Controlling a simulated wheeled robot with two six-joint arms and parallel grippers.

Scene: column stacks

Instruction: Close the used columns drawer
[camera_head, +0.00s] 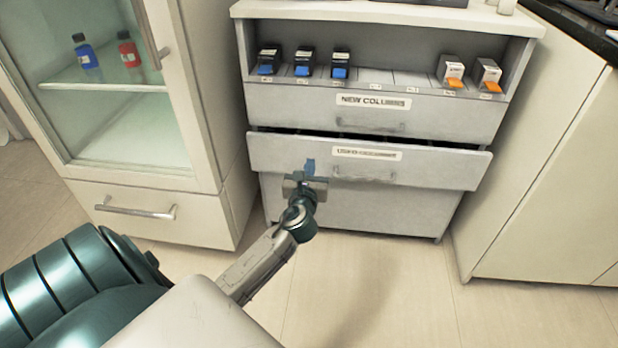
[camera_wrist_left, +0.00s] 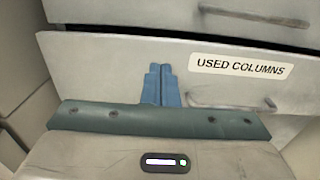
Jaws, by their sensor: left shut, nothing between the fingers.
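The used columns drawer (camera_head: 440,168) is the lower labelled drawer of the grey cabinet. It stands slightly open, with a dark gap along its top edge. Its label reads USED COLUMNS in the left wrist view (camera_wrist_left: 241,68), with a bar handle (camera_wrist_left: 232,103) below it. My left gripper (camera_head: 309,167) is shut and empty, with its blue fingers (camera_wrist_left: 161,84) in front of the drawer face, left of the label and handle. I cannot tell whether the fingertips touch the face. My right gripper is not in view.
The new columns drawer (camera_head: 450,120) above looks shut. Several column boxes (camera_head: 303,62) stand on the shelf over it. A glass-door cabinet (camera_head: 190,90) stands at left and a white counter unit (camera_head: 545,170) at right. The floor (camera_head: 400,290) in front is clear.

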